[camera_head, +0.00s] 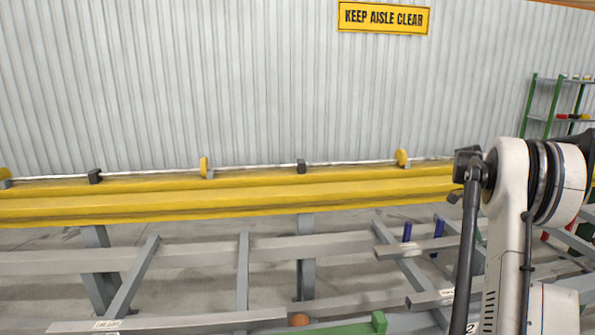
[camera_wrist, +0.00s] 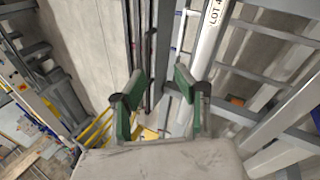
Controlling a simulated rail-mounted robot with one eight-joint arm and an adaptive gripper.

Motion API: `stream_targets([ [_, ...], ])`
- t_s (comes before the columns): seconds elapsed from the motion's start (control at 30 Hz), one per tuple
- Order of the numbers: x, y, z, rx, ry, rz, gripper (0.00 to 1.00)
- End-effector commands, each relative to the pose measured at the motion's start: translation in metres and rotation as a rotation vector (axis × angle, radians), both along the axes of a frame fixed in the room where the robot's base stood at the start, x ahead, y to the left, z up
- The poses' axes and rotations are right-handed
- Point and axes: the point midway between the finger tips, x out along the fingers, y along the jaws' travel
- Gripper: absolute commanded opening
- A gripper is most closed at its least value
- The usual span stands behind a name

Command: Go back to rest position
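My gripper (camera_wrist: 161,82) shows in the wrist view. Its two fingers with green pads stand apart, with nothing held between them. Beyond the fingers, some way off, are dark rails and grey beams. A grey beam marked "LOT" (camera_wrist: 211,38) lies beyond the right finger and looks apart from it. In the head view my arm stands at the right edge, and my gripper is out of the picture.
A long yellow rail (camera_head: 230,207) with a thin bar and several rollers runs along the corrugated wall (camera_head: 200,80). Grey rack beams (camera_head: 180,258) lie in front. A green shelf (camera_head: 545,105) stands far right. An orange round object (camera_head: 299,320) sits low at centre.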

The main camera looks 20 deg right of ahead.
Motion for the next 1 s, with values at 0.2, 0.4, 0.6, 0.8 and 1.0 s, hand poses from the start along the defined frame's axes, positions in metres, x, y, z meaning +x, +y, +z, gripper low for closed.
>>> stream_targets([
  [0.2, 0.031, 0.075, 0.055, -0.005, -0.093, 0.195, 0.3],
  [0.4, 0.046, 0.146, 0.095, -0.01, -0.177, 0.372, 0.3],
  [0.6, 0.049, 0.219, 0.128, -0.015, -0.26, 0.547, 0.3],
  [0.8, 0.04, 0.291, 0.152, -0.021, -0.343, 0.719, 0.3],
  [1.0, 0.023, 0.361, 0.167, -0.029, -0.428, 0.888, 0.3],
])
